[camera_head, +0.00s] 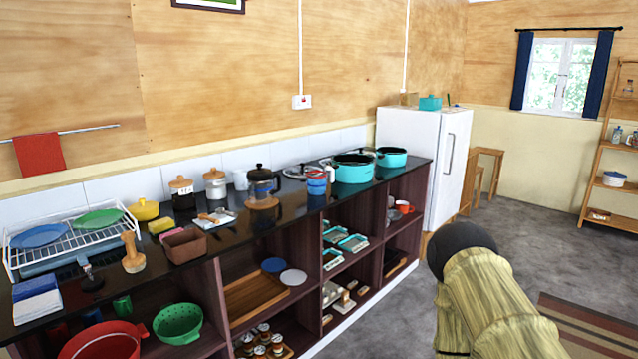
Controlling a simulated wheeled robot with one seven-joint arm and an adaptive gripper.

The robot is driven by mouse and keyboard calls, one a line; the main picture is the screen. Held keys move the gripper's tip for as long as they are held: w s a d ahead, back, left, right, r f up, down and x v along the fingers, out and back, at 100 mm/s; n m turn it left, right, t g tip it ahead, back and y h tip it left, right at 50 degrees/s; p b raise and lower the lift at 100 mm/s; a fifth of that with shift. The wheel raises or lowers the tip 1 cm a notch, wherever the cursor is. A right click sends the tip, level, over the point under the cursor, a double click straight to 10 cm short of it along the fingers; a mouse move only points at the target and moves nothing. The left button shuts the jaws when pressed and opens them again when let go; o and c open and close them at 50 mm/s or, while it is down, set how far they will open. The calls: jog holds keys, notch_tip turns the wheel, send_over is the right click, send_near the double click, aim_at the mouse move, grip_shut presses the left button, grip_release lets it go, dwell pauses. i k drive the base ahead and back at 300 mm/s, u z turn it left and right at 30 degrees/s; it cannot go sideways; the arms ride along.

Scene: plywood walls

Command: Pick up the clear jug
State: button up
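A clear glass jug with a black lid and dark fittings (262,186) stands upright on the dark counter (225,222), around its middle. It is the only clear jug-like vessel I can make out on the counter. A red and blue container (316,181) stands to its right, and a white canister with a wooden lid (215,184) stands to its left. Nothing large hides the jug. My gripper is not in view, so its distance from the jug and its opening do not show.
Turquoise pots (353,168) stand right of the jug. A brown box (185,246), wooden pestle (132,254) and dish rack (66,240) crowd the left. Open shelves below hold bowls and trays. A white fridge (424,165) stands beyond the counter. Grey floor (385,318) lies clear in front.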

aim_at(316, 174)
jog(key=z, duration=0.75)
jog(key=i, duration=1.45)
jog(key=u, duration=0.25)
jog(key=i, duration=1.05)
jog(key=u, duration=0.75)
